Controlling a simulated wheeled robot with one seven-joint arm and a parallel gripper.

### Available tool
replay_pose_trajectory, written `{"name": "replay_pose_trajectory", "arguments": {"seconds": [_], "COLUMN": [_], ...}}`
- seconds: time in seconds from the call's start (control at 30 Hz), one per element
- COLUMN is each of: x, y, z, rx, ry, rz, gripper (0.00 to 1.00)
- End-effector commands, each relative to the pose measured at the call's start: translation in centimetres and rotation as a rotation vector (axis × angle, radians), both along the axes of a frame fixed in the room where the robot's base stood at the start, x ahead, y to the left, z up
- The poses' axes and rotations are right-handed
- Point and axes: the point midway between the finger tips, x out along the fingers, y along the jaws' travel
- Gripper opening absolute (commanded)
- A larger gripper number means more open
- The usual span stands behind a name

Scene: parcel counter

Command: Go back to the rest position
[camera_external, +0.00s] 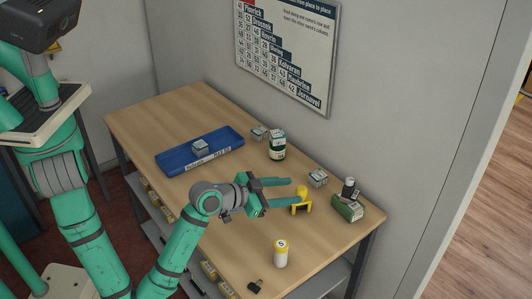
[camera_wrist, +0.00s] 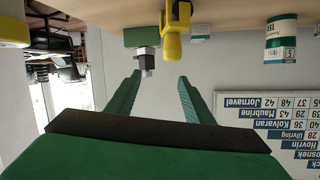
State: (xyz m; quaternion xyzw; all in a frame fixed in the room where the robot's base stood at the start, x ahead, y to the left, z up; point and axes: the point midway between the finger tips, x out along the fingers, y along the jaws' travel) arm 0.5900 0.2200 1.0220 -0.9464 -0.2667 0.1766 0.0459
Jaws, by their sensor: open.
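My gripper (camera_external: 293,191) is open above the wooden counter (camera_external: 180,107), with its two teal fingers pointing right. Its fingers also show in the wrist view (camera_wrist: 160,76), where the picture is upside down and nothing is held between them. A yellow stand-like object (camera_external: 301,207) is close to the fingertips in the external view; it also shows beyond them in the wrist view (camera_wrist: 173,40). I cannot tell the exact gap. My arm reaches out over the counter's front edge.
A blue tray (camera_external: 226,139) holds a small box (camera_external: 200,146). A yellow-topped cylinder (camera_external: 281,255) and black item (camera_external: 256,286) are near the front.

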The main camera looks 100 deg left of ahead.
Motion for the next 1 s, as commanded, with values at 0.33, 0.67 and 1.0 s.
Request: {"name": "replay_pose_trajectory", "arguments": {"seconds": [0.33,0.67,1.0], "x": [5.1,0.6,-13.0], "y": [-14.1,-32.1,-43.1], "z": [5.3,-2.0,-13.1], "rx": [0.102,-0.1,-0.499], "ry": [-0.246,-0.279,-0.137], "rz": [-0.368,-0.788,-1.019], "gripper": [0.47,0.47,0.47]}}
